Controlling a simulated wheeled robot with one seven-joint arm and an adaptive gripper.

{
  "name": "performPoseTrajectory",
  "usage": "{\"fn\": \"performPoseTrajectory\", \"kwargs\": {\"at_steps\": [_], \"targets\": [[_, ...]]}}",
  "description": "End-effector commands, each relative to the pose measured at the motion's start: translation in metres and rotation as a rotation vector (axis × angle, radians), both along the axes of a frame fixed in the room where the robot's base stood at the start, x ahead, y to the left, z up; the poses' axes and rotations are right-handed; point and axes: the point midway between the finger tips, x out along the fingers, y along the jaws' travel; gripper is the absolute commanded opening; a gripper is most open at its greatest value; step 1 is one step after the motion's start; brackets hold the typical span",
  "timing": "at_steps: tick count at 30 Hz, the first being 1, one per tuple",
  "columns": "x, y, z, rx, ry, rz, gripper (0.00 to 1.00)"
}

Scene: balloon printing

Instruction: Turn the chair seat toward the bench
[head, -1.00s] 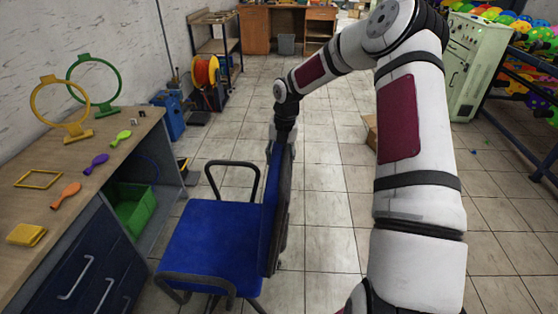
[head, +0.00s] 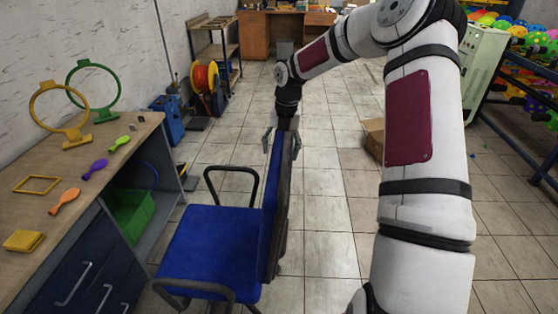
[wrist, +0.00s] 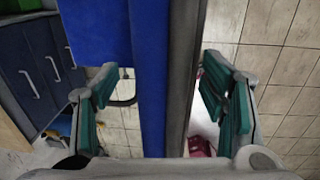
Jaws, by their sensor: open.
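A chair with a blue seat (head: 208,250) and an upright blue backrest (head: 269,215) stands on the tiled floor, its seat on the side of the bench (head: 95,185). Two black armrests (head: 232,172) flank the seat. My gripper (head: 281,140) points down at the top of the backrest. In the wrist view the green-padded fingers of my gripper (wrist: 162,108) are open, one on each side of the backrest (wrist: 152,70), with gaps between pads and backrest. The chair's base is mostly hidden.
The bench carries rings on stands (head: 92,92), coloured paddles (head: 95,169) and a yellow block (head: 23,240). A green bin (head: 132,214) sits in its shelf. A cardboard box (head: 374,138) lies on the floor behind my arm.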

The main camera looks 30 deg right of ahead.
Motion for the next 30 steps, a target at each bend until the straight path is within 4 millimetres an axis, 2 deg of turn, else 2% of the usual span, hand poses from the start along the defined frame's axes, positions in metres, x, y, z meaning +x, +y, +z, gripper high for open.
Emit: {"fn": "performPoseTrajectory", "kwargs": {"at_steps": [3,10,15,30], "targets": [[-0.001,-0.002,0.024,0.0,-0.002,-0.001,0.66],[-0.003,-0.005,0.053,0.0,0.0,-0.001,0.66],[-0.004,-0.005,0.059,0.001,0.001,0.001,0.66],[-0.004,-0.004,0.059,-0.001,0.001,-0.002,0.66]]}}
